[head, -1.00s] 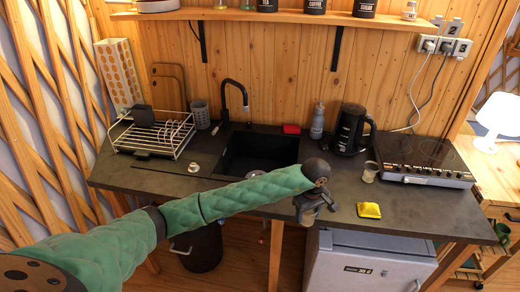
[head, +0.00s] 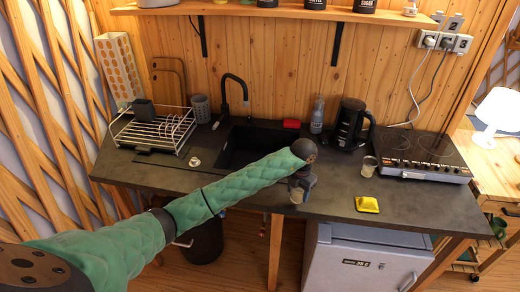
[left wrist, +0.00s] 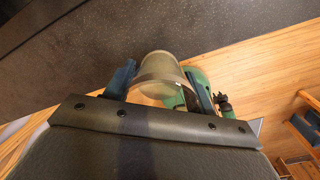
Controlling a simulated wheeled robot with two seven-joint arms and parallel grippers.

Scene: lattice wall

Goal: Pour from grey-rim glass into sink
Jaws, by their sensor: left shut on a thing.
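My left gripper (head: 299,188) is shut on a glass (left wrist: 158,68), the grey-rim glass, held near the counter's front edge, right of the sink. In the left wrist view the glass sits between the two blue fingers, its greyish band showing; its contents cannot be made out. In the head view the hand hides most of the glass, with only a small pale part showing below it. The dark sink (head: 238,146) is set in the counter, behind and left of the gripper; my left forearm covers its front right part. My right gripper is not in view.
A black tap (head: 238,88) stands behind the sink. A dish rack (head: 150,130) is at left. A second glass (head: 369,167), a yellow packet (head: 367,205), a black kettle (head: 350,125), a grey bottle (head: 317,115) and a hob (head: 425,155) are at right.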

